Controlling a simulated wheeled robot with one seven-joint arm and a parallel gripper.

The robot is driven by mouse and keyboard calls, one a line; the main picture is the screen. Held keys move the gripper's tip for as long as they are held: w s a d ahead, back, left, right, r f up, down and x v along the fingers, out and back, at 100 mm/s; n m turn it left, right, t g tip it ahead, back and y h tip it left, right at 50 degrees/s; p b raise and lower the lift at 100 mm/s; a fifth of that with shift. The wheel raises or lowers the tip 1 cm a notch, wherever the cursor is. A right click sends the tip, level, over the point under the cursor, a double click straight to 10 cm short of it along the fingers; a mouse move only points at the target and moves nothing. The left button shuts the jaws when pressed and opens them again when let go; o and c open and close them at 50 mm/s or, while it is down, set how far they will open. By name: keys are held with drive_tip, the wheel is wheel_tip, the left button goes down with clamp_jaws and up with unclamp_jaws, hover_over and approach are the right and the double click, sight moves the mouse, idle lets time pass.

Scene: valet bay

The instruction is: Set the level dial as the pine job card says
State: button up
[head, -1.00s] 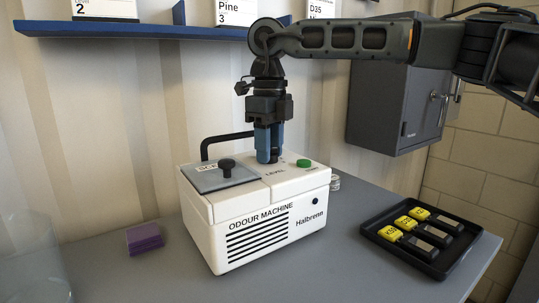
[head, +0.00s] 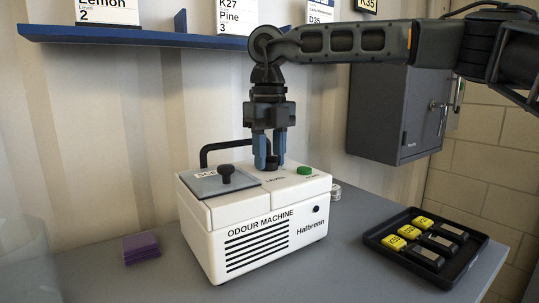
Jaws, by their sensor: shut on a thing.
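The white odour machine (head: 265,238) stands on the grey table, with "LEVEL" lettered on its top. My gripper (head: 270,160) points down over that top and is shut on the dark level dial (head: 271,163). One blue finger is on each side of the dial. The dial's pointer and scale marks are hidden or too small to read. The pine job card (head: 237,16) stands on the blue shelf and reads "K27", "Pine" and "3".
The machine has a black-knobbed lid (head: 208,183) and a green button (head: 304,170). A black tray (head: 457,279) holds several yellow-and-dark pieces. Purple pads (head: 141,247) lie left. A grey cabinet (head: 375,115) hangs behind.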

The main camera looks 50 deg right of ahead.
drive_tip(key=o, duration=1)
drive_tip(key=shift+o, duration=0.2)
wheel_tip(320, 180, up, 8)
drive_tip(key=shift+f, duration=0.1)
drive_tip(key=shift+s, duration=0.15)
